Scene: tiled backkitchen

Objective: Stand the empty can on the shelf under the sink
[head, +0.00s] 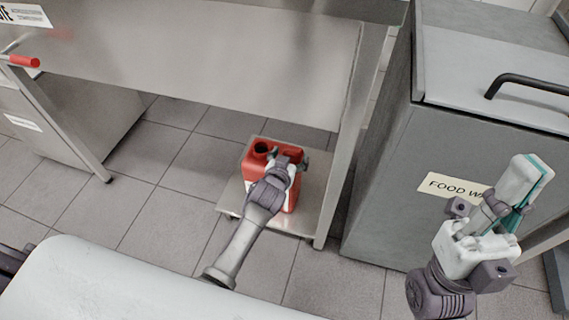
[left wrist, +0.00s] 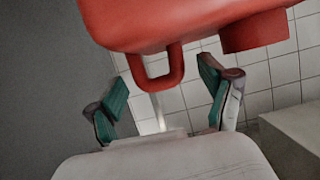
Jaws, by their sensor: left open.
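The red can (head: 251,164) stands upright on the low metal shelf (head: 323,190) under the sink (head: 220,45). Its dark round opening faces up. My left gripper (head: 288,158) is over the can's top and hides part of it. In the left wrist view the can (left wrist: 185,18) fills the top, with its loop handle and a short spout showing. The left gripper's fingers (left wrist: 160,100) are apart there, on either side of the handle and not closed on it. My right gripper (head: 518,190) is raised at the right, away from the can; its jaw opening is hard to judge.
A grey bin (head: 390,190) with a food waste label and a black handle stands right of the shelf. A sink leg rises by the shelf's right side. Tiled floor (head: 150,180) is clear to the left, up to another leg and a metal cabinet (head: 85,120).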

